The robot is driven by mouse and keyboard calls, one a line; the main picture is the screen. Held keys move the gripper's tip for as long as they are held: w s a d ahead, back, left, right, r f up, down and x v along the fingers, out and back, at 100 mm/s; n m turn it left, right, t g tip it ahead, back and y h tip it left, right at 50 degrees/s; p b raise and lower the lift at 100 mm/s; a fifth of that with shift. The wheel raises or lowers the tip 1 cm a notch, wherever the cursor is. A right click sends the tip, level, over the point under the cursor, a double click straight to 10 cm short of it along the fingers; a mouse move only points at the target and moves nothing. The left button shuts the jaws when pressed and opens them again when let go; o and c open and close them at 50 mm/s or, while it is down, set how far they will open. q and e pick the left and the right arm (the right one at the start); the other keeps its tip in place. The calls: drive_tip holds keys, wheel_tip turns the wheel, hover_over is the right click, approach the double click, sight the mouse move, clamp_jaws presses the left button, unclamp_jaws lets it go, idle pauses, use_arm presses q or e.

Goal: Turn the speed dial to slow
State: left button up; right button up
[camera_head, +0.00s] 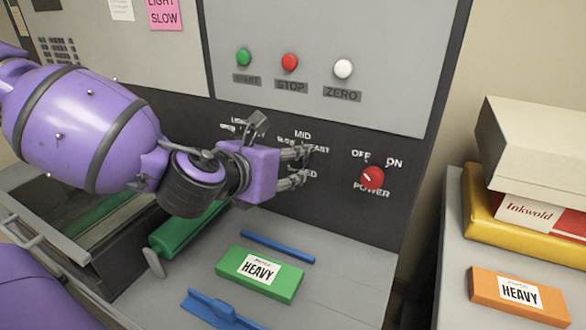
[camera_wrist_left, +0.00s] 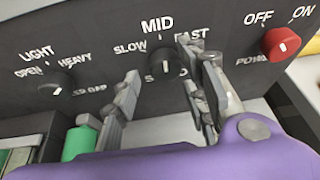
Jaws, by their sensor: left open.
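The speed dial (camera_wrist_left: 167,62) is a black knob on the dark panel. In the left wrist view it has SLOW at its upper left, MID above and FAST at its upper right. A small white mark shows above the knob, toward MID; I cannot tell its exact setting. My left gripper (camera_head: 304,166) is open at the panel, with its fingers (camera_wrist_left: 160,66) on either side of the dial; contact is unclear. In the head view the gripper hides the dial. My right gripper is not in view.
A red power knob (camera_head: 372,178) is right of the gripper, and a black gap dial (camera_wrist_left: 57,82) is left. START (camera_head: 244,57), STOP (camera_head: 289,62) and ZERO (camera_head: 343,68) buttons are above. A green HEAVY block (camera_head: 230,268) and blue tools lie below.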

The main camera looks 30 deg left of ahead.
use_arm(q)
drive_tip(key=shift+w+f, duration=0.35)
drive_tip(key=shift+w, duration=0.55)
drive_tip(key=shift+r, duration=0.1)
drive_tip(key=c, duration=1)
